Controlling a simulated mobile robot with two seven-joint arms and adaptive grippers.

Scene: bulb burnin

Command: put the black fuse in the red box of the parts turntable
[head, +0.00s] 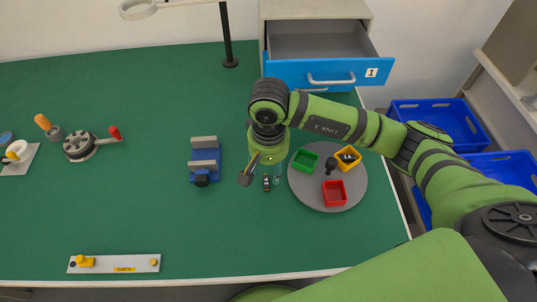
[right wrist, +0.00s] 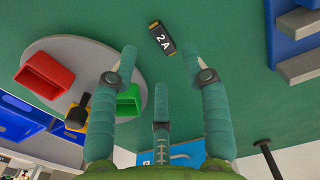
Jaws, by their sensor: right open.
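The black fuse (head: 266,183), marked "2A", lies flat on the green bench left of the turntable; in the right wrist view it (right wrist: 160,40) lies beyond the fingertips. My right gripper (head: 262,178) is open and empty above the bench close to the fuse; its three spread fingers (right wrist: 160,75) show in the wrist view. The grey parts turntable (head: 303,196) carries the red box (head: 334,194), a green box (head: 304,161) and a yellow box (head: 354,165). The red box looks empty and is at the front. My left gripper is not in view.
A black knob (head: 330,166) stands up on the turntable. A blue vise (head: 205,160) stands left of my gripper. An open blue-fronted drawer (head: 315,72) is behind. Blue crates (head: 440,118) are at the right. The bench front middle is clear.

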